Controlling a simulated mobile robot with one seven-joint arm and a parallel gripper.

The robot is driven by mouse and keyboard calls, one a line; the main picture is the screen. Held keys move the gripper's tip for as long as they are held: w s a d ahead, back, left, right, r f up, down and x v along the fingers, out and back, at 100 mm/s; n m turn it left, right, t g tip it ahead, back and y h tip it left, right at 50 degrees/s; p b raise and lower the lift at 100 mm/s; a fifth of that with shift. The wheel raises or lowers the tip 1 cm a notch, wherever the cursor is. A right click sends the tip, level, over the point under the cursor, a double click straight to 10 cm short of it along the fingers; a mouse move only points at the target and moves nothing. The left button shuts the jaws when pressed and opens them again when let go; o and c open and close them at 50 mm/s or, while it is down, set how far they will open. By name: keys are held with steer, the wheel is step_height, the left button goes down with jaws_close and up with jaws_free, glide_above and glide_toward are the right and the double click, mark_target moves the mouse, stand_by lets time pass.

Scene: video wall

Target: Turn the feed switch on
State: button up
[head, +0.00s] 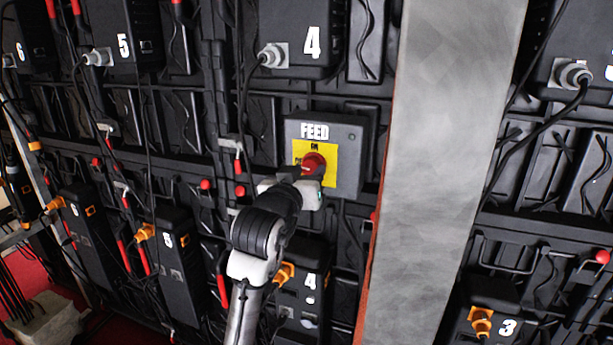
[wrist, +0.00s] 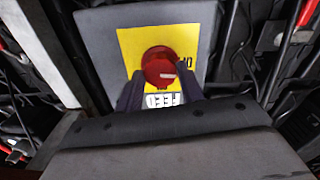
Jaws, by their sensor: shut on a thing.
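The feed switch is a grey box (head: 347,134) labelled FEED, with a yellow plate (head: 301,150) and a red rotary knob (head: 313,161). My gripper (head: 308,178) is at the knob, at the end of my arm coming up from below. In the wrist view the red knob (wrist: 158,66) sits between the two dark fingers of my gripper (wrist: 160,92), which is shut on it. A small light mark shows on the knob's right side. The ON label shows on the yellow plate (wrist: 200,40) to the right of the knob. Part of the plate is hidden by the knob and fingers.
A grey pillar (head: 440,150) stands right of the feed box. Black numbered units, such as unit 4 (head: 295,25) above, with hanging cables and plugs, surround it. Another unit 4 (head: 315,265) with an orange plug is below, close to my arm.

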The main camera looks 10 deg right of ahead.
steer(key=m+b, duration=0.2)
steer(key=m, duration=0.2)
steer(key=shift+f, duration=0.1)
steer(key=m+b, duration=0.2)
steer(key=m, duration=0.2)
steer(key=shift+m, duration=0.4)
steer(key=m+b, duration=0.2)
steer(key=m, duration=0.2)
steer(key=shift+b, duration=0.35)
steer(key=shift+m+b, duration=0.65)
steer(key=shift+m, duration=1.25)
steer(key=o, duration=1)
